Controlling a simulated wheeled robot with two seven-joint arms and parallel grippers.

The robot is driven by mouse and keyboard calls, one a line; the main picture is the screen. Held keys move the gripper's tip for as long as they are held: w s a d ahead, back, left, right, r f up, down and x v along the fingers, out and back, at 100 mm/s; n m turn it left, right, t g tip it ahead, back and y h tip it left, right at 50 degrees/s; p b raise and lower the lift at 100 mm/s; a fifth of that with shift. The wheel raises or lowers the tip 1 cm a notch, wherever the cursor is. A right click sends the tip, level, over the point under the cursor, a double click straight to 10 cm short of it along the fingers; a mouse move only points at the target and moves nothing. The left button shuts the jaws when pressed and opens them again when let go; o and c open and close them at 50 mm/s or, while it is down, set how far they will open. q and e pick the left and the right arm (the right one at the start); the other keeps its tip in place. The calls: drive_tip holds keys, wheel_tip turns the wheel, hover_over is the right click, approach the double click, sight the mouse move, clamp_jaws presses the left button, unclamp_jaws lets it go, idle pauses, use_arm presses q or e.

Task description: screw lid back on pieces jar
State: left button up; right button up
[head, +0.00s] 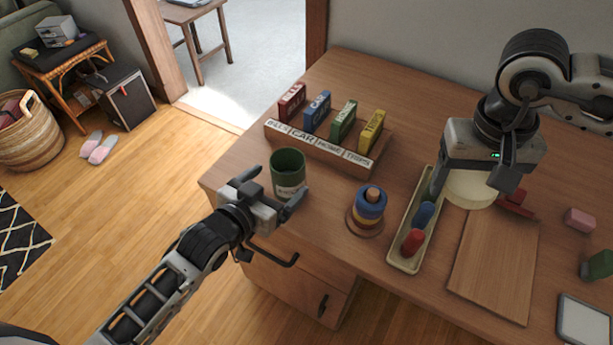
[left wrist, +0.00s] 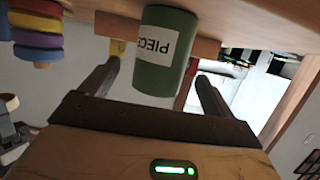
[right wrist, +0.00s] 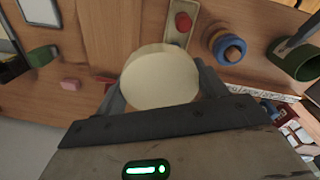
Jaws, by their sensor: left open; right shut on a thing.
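The green pieces jar (head: 287,174) stands open-topped near the left edge of the desk. Its white label reading "PIEC..." shows in the left wrist view (left wrist: 165,50). My left gripper (head: 268,197) is open, with its fingers on either side of the jar; I cannot tell whether they touch it. My right gripper (head: 479,172) is shut on a round cream lid (head: 468,190), held above the desk beside the long tray. The lid also shows between the fingers in the right wrist view (right wrist: 160,78).
A beige tray (head: 399,259) holds red, blue and green pegs. A ring stacker (head: 369,207) stands between jar and tray. A labelled rack (head: 318,148) with several coloured blocks is behind the jar. A wooden board (head: 494,262) lies right of the tray.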

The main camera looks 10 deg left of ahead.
sight(296, 166)
use_arm(q)
drive_tip(key=shift+w, duration=0.1)
drive_tip(key=x, duration=0.5)
drive_tip(key=shift+f, duration=0.2)
drive_tip(key=c, duration=1.1)
